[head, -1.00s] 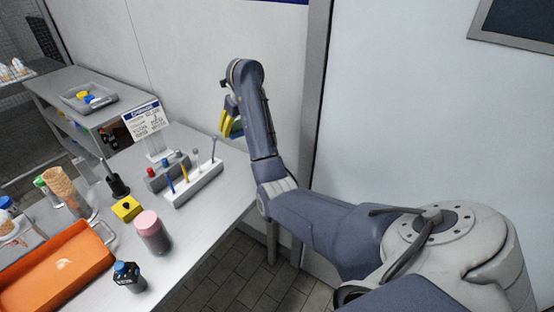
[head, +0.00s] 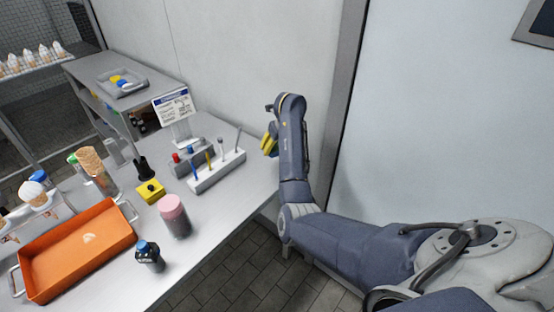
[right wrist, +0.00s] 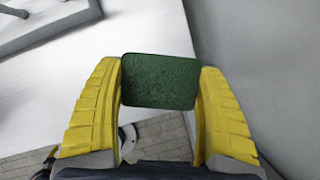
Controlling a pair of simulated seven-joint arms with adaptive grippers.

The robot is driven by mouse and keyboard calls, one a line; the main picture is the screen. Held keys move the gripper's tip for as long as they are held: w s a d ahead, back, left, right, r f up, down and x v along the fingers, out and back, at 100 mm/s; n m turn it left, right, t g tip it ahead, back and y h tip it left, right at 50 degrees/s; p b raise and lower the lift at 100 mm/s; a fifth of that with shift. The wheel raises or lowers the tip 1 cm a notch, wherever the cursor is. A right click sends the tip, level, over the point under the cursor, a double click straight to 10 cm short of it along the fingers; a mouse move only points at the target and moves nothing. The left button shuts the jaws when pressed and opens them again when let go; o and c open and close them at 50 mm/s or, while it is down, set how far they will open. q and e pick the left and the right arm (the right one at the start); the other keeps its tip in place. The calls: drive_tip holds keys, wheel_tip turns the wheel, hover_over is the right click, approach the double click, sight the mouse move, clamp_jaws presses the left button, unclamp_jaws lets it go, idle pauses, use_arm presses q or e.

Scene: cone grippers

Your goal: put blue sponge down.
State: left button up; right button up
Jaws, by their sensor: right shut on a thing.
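My right gripper (head: 269,142) has yellow fingers and is beyond the right end of the work table, near the wall. In the right wrist view the right gripper (right wrist: 160,85) is shut on a sponge (right wrist: 160,82). The sponge face toward that camera is dark green, with one finger on each side. In the head view the sponge is mostly hidden by the fingers and wrist. In the wrist view it appears over the white table's edge (right wrist: 60,115); whether it touches the table cannot be told. My left gripper is not in view.
A white holder with upright tools (head: 219,174) stands near the table's right end, beside a sign (head: 173,107). A pink-lidded jar (head: 174,217), a dark bottle (head: 149,257) and an orange tray (head: 75,250) are nearer. A grey tray (head: 122,86) sits on the back counter.

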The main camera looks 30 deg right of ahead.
sight(275, 162)
drive_tip(key=shift+f, duration=3.35)
drive_tip(key=shift+f, duration=0.1)
drive_tip(key=o, duration=1.1)
drive_tip(key=shift+c, duration=0.2)
drive_tip(key=v, duration=1.2)
